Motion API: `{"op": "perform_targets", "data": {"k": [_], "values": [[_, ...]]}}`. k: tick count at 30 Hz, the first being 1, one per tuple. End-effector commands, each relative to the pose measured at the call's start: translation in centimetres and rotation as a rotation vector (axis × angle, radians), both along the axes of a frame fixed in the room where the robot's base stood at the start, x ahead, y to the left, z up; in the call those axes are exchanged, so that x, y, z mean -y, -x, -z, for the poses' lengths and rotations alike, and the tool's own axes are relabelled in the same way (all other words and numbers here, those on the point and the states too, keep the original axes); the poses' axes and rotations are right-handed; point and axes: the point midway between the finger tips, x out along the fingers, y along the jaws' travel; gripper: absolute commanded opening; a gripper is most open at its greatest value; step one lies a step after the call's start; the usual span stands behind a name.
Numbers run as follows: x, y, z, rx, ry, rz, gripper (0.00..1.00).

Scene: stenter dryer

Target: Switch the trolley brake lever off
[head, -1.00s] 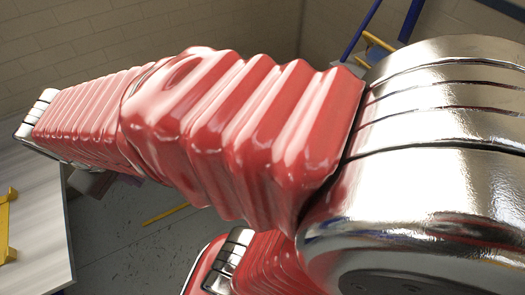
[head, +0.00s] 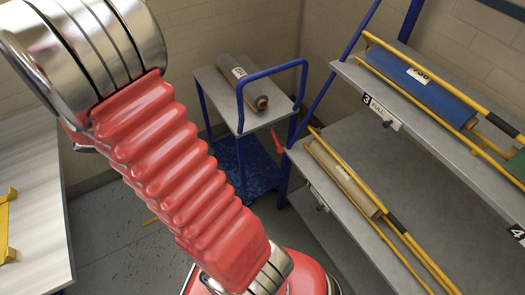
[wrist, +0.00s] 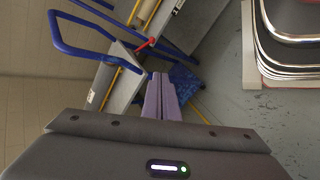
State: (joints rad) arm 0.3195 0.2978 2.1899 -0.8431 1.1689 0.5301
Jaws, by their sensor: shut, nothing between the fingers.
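The trolley (head: 238,112) stands at the back middle in the head view, with a blue frame, a grey top and a lower blue deck (head: 245,165). A small red lever (head: 277,142) shows at its right side, beside the rack post. In the wrist view a red lever (wrist: 146,44) shows beyond the fingertips, near the trolley's grey top (wrist: 122,80). My gripper (wrist: 161,75) is shut and empty, its purple fingers apart from the lever in the picture. The gripper does not show in the head view. The lever's exact setting is too small to tell.
A grey roll (head: 243,82) lies on the trolley top under a blue handle (head: 272,72). A shelf rack (head: 365,190) with yellow rails and rolls fills the right side. A pale table (head: 35,215) stands at the left. Floor shows between table and trolley.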

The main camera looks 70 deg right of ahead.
Motion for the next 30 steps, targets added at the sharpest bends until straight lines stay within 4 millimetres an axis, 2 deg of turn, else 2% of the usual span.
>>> {"op": "perform_targets", "data": {"k": [3, 15, 23, 30], "values": [[2.1, 0.3, 1.8, -0.065, 0.044, 0.01, 0.0], [8.4, 1.8, 7.8, -0.249, 0.185, 0.0, 0.0], [11.9, 3.2, 12.6, -0.348, 0.263, -0.035, 0.0], [14.5, 4.8, 17.5, -0.421, 0.321, -0.085, 0.0]]}}
